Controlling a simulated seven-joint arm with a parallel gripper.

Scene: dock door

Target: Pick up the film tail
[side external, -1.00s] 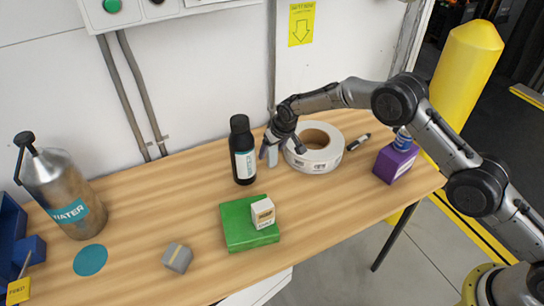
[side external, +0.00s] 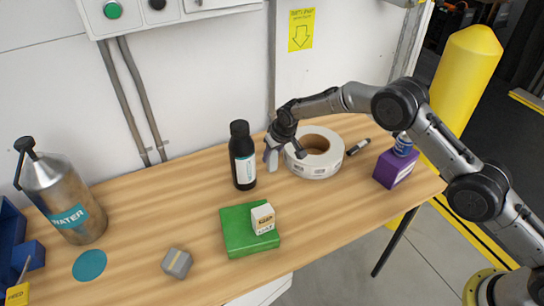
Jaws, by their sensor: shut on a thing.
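The film tail (side external: 318,166) appears to be the white ring-shaped roll with a brown core and small labels on its side. It lies flat on the wooden table, right of the black bottle. My gripper (side external: 285,154) points down at the roll's left side. One fingertip is outside the roll, and the other is at the edge of its hole. The gripper is shut on the roll's left wall. The fingers partly hide that wall. I see no clear gap under the roll.
A black bottle (side external: 242,165) stands close left of my gripper. A marker (side external: 358,147) and a purple box (side external: 395,169) are to the right. A green box (side external: 238,233) with a small carton (side external: 263,218) on it is in front. A water flask (side external: 65,200) stands far left.

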